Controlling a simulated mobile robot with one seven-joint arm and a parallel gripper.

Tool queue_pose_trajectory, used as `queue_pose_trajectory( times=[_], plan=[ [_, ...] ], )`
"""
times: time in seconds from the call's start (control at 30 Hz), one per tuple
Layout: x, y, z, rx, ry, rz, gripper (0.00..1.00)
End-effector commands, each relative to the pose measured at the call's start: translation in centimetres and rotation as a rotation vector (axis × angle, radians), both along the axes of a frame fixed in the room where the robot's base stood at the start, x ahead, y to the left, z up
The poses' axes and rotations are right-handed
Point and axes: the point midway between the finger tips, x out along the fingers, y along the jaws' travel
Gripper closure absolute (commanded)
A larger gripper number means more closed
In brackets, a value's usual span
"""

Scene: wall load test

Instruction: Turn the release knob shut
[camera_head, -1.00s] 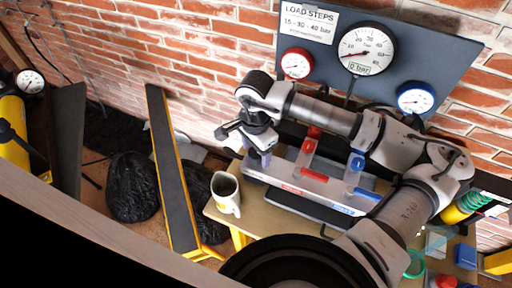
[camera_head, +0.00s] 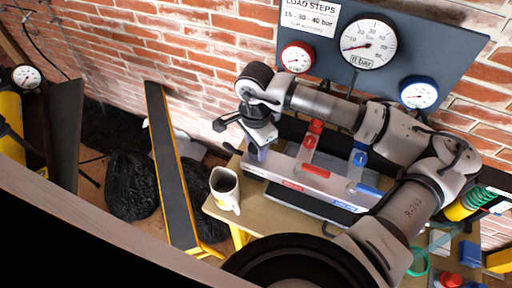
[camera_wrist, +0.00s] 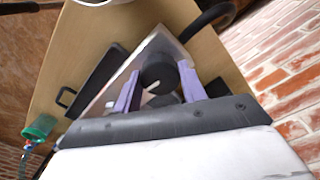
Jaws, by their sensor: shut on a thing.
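The release knob (camera_wrist: 158,74) is a black round knob with a white pointer mark, at the left end of the pale valve block (camera_head: 262,168) on the bench. In the wrist view it sits between the two purple fingers of my gripper (camera_wrist: 160,92), which are shut on it. In the head view my gripper (camera_head: 256,152) points down at the block's left end, and the knob is hidden there. The block also carries a red lever (camera_head: 313,138) and a blue lever (camera_head: 358,162). The large white gauge (camera_head: 368,43) has its needle low, with a small display below it.
A white mug (camera_head: 225,188) stands at the bench's left corner. A red-rimmed gauge (camera_head: 296,58) and a blue-rimmed gauge (camera_head: 419,94) are on the wall panel. Black bags (camera_head: 130,185) and a yellow-edged beam (camera_head: 172,165) are left of the bench.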

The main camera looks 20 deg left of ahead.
Motion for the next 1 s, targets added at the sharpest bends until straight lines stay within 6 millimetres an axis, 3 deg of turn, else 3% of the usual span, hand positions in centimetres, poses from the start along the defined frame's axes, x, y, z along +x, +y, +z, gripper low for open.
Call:
queue_pose_trajectory(
  times=[0.2,1.0],
  plan=[
    [0.1,-0.01,-0.87,-0.001,-0.006,-0.161,0.82],
    [0.12,-0.02,-0.57,0.0,-0.003,-0.922,0.82]
  ],
)
